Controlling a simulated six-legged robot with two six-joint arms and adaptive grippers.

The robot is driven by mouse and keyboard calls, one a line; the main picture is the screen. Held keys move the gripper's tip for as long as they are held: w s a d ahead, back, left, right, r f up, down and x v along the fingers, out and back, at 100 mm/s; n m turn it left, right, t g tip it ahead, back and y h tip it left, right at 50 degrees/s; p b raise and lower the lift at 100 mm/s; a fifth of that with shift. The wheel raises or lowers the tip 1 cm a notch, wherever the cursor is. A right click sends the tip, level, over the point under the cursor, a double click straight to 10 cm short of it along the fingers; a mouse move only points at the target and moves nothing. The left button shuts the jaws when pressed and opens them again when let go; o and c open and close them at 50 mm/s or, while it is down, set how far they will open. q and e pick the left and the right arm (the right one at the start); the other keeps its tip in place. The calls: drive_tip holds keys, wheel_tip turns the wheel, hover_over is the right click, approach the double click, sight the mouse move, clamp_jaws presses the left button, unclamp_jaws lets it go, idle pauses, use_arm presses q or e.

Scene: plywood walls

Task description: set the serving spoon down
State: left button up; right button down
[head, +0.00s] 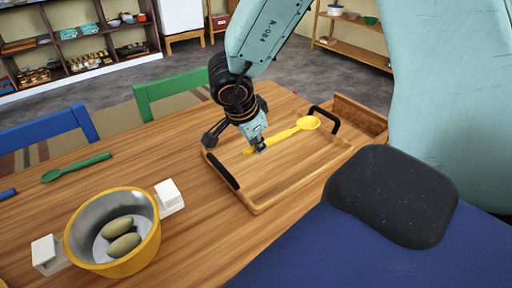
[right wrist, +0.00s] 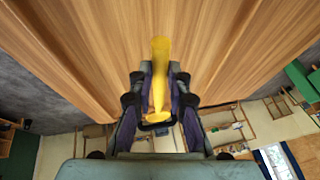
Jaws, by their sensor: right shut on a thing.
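The yellow serving spoon (head: 286,135) is held over the wooden tray (head: 262,203), its bowl toward the tray's far right corner. My right gripper (head: 258,147) is shut on the spoon's handle end, low over the left part of the tray. In the right wrist view the yellow spoon (right wrist: 160,75) sits between the finger pads of the gripper (right wrist: 160,98). I cannot tell whether the spoon touches the tray floor. My left gripper is not in view.
A yellow pot (head: 146,244) with white handles holds two greenish oval things. A green spoon (head: 77,168) lies on the table at left. Green (head: 172,90) and blue (head: 48,133) chairs stand at the far edge. The tray has raised black handles; its floor is otherwise clear.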

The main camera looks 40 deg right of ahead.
sight(253, 152)
drive_tip(key=f+b, duration=0.1)
drive_tip(key=f, duration=0.1)
drive_tip(key=f+b, duration=0.1)
drive_tip(key=f, duration=0.1)
drive_tip(key=shift+s+a+f+b, duration=0.1)
drive_tip(key=shift+s+f+b, duration=0.1)
drive_tip(key=shift+b, duration=0.1)
drive_tip(key=shift+w+f, duration=0.1)
drive_tip(key=shift+w, duration=0.1)
drive_tip(key=shift+a, duration=0.1)
drive_tip(key=c, duration=1.7)
unclamp_jaws()
drive_tip(key=shift+c, duration=0.2)
drive_tip(key=o, duration=0.5)
drive_tip(key=shift+f, duration=0.1)
drive_tip(key=shift+c, duration=0.2)
